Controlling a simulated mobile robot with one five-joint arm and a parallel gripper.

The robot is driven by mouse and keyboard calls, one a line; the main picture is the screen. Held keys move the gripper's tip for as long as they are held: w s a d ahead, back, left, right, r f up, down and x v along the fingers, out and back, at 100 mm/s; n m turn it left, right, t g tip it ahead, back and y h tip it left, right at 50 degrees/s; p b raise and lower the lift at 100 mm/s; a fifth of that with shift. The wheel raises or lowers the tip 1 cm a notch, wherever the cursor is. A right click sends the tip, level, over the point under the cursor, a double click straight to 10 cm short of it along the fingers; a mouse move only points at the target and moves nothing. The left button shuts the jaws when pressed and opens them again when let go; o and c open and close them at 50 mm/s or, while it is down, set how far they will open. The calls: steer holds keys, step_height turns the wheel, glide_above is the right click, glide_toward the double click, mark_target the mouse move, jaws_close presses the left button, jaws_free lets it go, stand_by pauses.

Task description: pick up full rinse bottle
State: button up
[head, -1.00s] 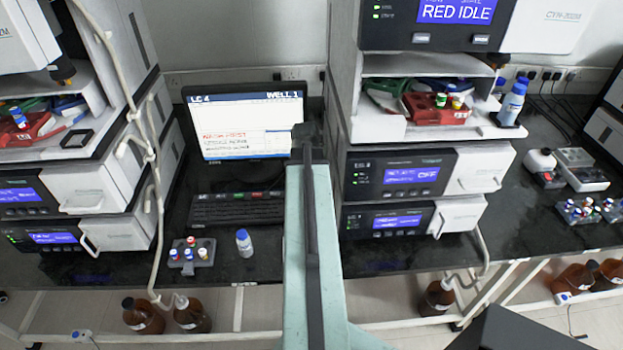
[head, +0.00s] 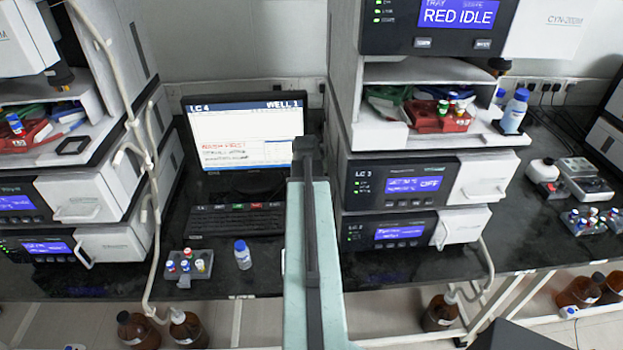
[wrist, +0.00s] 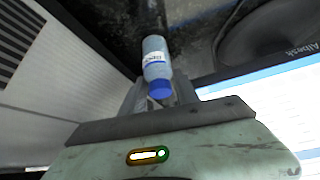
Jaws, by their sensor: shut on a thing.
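A clear bottle with a blue cap and a white label (wrist: 155,58) is between the fingers of my gripper (wrist: 160,98) in the wrist view. My gripper is shut on it, with the cap towards the wrist. In the head view my arm hides the gripper and this bottle. Another blue-capped bottle (head: 242,256) stands upright on the dark bench, left of my arm. A larger blue-capped bottle (head: 513,112) stands on the right instrument stack. Whether the held bottle is full I cannot tell.
A monitor (head: 240,135) and keyboard (head: 235,221) stand behind my arm. Instrument stacks rise at left and right (head: 400,186). A vial rack (head: 189,266) sits at the bench's front left. Brown bottles (head: 440,312) stand below the bench. A hose (head: 150,180) hangs at left.

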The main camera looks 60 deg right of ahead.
step_height(320, 180, up, 7)
steer(key=p, duration=0.6)
steer(key=shift+w, duration=0.1)
steer(key=w+a, duration=1.1)
steer(key=w, duration=0.5)
steer(key=shift+a+f, duration=0.2)
steer(key=shift+a, duration=0.1)
